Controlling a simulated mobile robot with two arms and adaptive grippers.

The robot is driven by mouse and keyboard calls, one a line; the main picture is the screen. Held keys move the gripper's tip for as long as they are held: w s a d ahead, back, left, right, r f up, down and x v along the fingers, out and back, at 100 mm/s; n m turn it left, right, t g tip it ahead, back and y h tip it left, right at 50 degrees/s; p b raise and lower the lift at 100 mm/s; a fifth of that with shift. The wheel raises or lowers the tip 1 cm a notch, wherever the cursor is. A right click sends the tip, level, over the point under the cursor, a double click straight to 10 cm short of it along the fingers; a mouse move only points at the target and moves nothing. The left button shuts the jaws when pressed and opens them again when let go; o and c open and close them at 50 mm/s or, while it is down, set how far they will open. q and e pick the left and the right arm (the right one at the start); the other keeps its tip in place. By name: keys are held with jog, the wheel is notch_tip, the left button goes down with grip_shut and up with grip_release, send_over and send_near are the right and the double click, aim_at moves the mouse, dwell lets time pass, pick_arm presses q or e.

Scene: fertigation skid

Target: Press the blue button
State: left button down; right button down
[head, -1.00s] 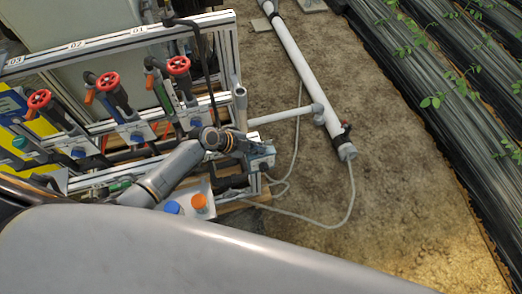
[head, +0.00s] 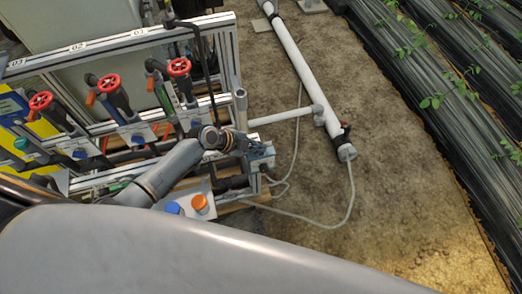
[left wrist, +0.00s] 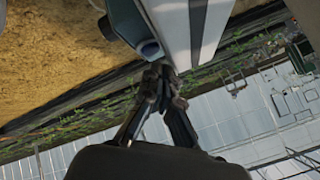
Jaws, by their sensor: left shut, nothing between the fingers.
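My left gripper (head: 262,149) is closed and empty at the right end of the skid's frame, by a small grey box (head: 263,160). In the head view the gripper hides this button. Another blue round cap (head: 172,208) stands beside an orange cap (head: 200,202) on a pale panel below my forearm. My right gripper is not in view.
Red handwheel valves (head: 109,83) and more blue caps (head: 137,139) line the skid's frame (head: 120,43) at left. A pale metal post (left wrist: 190,30) is beside the button. A grey hose (head: 330,222) and white pipe (head: 300,62) lie on open soil at right.

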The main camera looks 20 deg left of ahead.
pick_arm(q)
jog(key=shift+r+p, duration=1.75)
jog(key=shift+r, duration=0.75)
